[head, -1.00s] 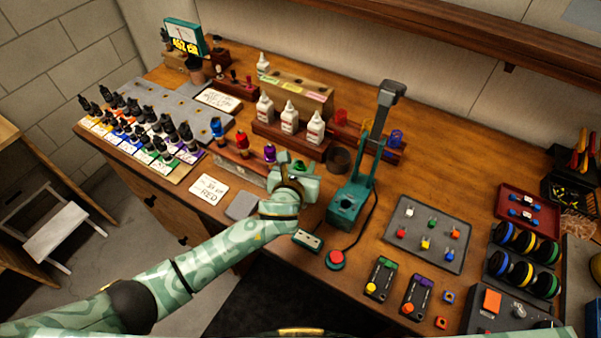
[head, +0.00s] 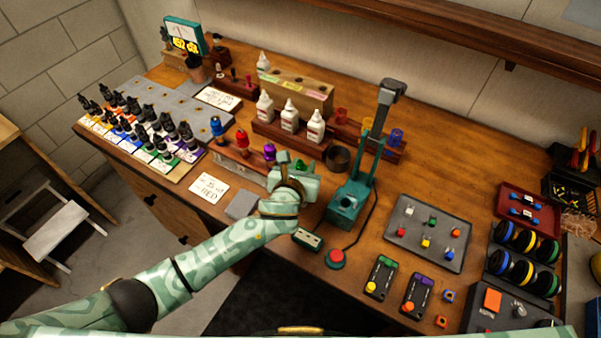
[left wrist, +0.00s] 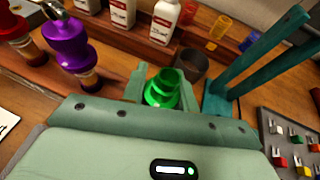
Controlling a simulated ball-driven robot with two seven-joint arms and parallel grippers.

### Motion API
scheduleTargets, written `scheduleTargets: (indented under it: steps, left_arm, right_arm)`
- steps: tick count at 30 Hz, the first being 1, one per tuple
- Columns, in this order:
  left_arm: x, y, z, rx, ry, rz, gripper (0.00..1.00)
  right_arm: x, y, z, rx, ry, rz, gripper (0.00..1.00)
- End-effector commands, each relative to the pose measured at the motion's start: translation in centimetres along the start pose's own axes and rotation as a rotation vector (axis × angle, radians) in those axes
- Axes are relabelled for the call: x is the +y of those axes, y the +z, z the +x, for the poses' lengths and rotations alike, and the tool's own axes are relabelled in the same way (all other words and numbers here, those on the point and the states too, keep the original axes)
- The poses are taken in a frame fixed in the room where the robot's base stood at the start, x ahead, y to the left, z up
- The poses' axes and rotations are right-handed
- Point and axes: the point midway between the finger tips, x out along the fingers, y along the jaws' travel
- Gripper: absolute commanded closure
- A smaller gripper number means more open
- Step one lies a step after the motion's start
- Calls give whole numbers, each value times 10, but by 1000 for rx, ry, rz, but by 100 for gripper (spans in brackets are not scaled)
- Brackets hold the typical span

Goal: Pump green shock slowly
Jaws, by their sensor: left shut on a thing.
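The green shock (left wrist: 163,88) shows in the left wrist view between the two fingers of my left gripper (left wrist: 162,92). Its ringed green top faces the camera, and its lower part is hidden by the gripper. In the head view only a bit of the green shock (head: 301,166) shows beside my left gripper (head: 295,176), at the right end of the shock row. My left gripper is shut on it. I cannot tell whether its foot is seated in the stand. My right gripper is not in view.
The purple shock (head: 269,152), red shock (head: 242,138) and blue shock (head: 216,126) stand in a row to the left. White bottles (head: 289,116) stand behind. A dark round cup (head: 338,159) and a teal press (head: 347,203) are close on the right.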

Motion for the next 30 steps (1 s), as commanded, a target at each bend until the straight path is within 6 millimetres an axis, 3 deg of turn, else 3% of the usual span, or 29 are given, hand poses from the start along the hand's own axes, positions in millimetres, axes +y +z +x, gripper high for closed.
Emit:
scheduleTargets:
  steps: [30]
  left_arm:
    - [0,-15,6,2,-1,0,94]
  right_arm:
    - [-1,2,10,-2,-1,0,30]
